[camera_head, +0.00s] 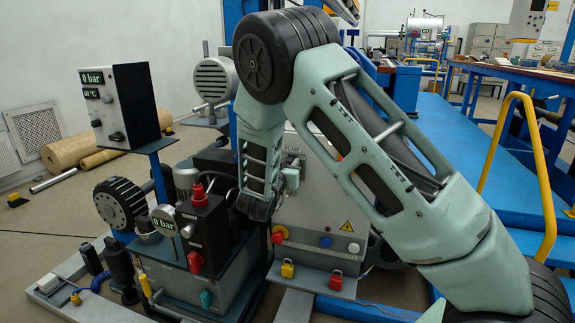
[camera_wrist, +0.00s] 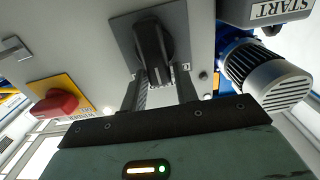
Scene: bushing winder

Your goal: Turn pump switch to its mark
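A black rotary switch knob (camera_wrist: 152,45) sits on a dark grey square plate on a light grey panel in the wrist view. I take it for the pump switch. Small white marks show beside its lower end, too small to read. My gripper (camera_wrist: 161,88) points at it, with one finger on each side of the knob's lower end. The fingers are apart, with a gap visible on the right; whether either touches the knob I cannot tell. In the head view my arm reaches to the grey cabinet (camera_head: 318,210), and the fingertips are hard to make out there.
A red knob on a yellow plate (camera_wrist: 55,104) is left of the switch in the wrist view. A blue and grey motor (camera_wrist: 268,75) and a box labelled START (camera_wrist: 280,9) are at right. In the head view, a gauge box (camera_head: 125,100) and pump unit (camera_head: 205,235) stand left.

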